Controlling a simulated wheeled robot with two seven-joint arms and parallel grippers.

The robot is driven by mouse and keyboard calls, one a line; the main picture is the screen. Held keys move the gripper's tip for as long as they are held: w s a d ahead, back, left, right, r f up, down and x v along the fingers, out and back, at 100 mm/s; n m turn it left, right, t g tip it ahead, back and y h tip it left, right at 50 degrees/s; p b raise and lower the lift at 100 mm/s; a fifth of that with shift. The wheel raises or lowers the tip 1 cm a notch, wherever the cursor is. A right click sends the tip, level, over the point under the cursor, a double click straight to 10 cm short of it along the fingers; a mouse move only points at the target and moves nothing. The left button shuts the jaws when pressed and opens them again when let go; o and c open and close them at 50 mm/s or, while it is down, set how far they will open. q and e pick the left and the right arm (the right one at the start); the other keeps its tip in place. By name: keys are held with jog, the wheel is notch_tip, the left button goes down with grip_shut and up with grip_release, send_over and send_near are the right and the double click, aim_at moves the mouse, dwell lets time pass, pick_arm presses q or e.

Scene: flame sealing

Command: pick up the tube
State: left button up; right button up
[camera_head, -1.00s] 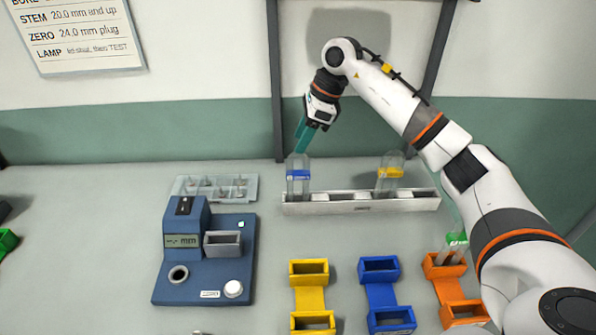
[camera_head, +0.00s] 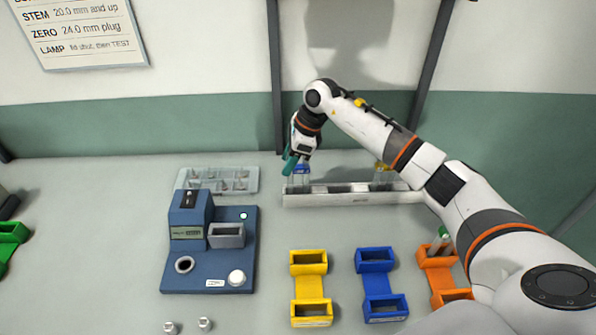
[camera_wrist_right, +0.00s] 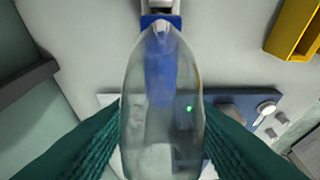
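A clear tube with a blue band (camera_head: 302,169) stands upright at the left end of the pale rack (camera_head: 350,200). In the right wrist view the clear, rounded tube (camera_wrist_right: 162,100) fills the middle, with blue showing through it. My right gripper (camera_head: 291,164) is down at this tube's upper part. Its green fingers (camera_wrist_right: 162,120) lie on both sides of the tube, open; contact cannot be made out. A second tube, with a yellow band (camera_head: 383,176), stands at the rack's right end, partly behind my right arm. My left gripper is not in view.
A blue gauge device (camera_head: 210,270) stands front left, with a clear tray (camera_head: 250,182) behind it. Yellow (camera_head: 310,285), blue (camera_head: 378,285) and orange (camera_head: 436,268) holders stand in front of the rack. Two small pieces (camera_head: 204,324) lie at the front.

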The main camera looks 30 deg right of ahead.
grip_shut()
jog(key=shift+r, duration=0.1)
